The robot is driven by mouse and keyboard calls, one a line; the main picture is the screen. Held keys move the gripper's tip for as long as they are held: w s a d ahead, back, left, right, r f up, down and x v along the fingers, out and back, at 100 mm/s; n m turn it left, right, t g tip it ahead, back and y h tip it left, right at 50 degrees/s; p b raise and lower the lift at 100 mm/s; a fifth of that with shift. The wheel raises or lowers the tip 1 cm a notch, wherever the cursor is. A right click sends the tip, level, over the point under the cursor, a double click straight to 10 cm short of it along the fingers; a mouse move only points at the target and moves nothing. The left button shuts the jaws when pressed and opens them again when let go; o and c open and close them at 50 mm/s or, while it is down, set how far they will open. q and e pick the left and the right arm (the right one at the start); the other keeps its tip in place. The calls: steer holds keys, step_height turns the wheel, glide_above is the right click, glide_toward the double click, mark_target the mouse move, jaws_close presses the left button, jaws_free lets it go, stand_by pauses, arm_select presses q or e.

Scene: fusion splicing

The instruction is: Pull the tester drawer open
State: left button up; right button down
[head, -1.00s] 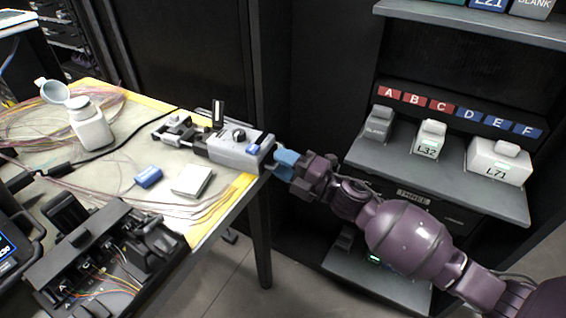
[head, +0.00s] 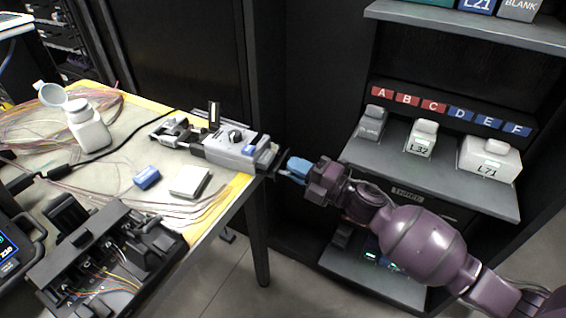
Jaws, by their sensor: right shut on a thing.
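The tester (head: 225,153) is a grey box with a black knob and a blue button. It sits at the right edge of the table. Its drawer (head: 274,162) shows as a light end and a dark plate sticking out past the tester's right end, over the table edge. My right gripper (head: 290,169), with blue fingers, is shut on the drawer's outer end, which its fingers partly hide. My left gripper is not in view.
The table (head: 228,192) also holds a white bottle (head: 88,128), a blue block (head: 147,178), a white box (head: 189,181), loose fibres and a black splicing tray (head: 105,255). A shelf rack (head: 440,170) with labelled boxes stands at the right.

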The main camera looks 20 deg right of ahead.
steer(key=shift+s+d+r, duration=0.1)
steer(key=shift+s+d, duration=1.1)
steer(key=shift+d, duration=0.05)
steer(key=c, duration=1.3)
jaws_free()
steer(key=shift+o, duration=0.3)
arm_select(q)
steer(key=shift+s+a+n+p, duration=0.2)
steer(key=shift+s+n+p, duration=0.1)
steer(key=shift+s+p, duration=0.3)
arm_select(e)
steer(key=v, duration=1.1)
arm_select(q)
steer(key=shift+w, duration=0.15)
arm_select(e)
steer(key=shift+a, duration=0.1)
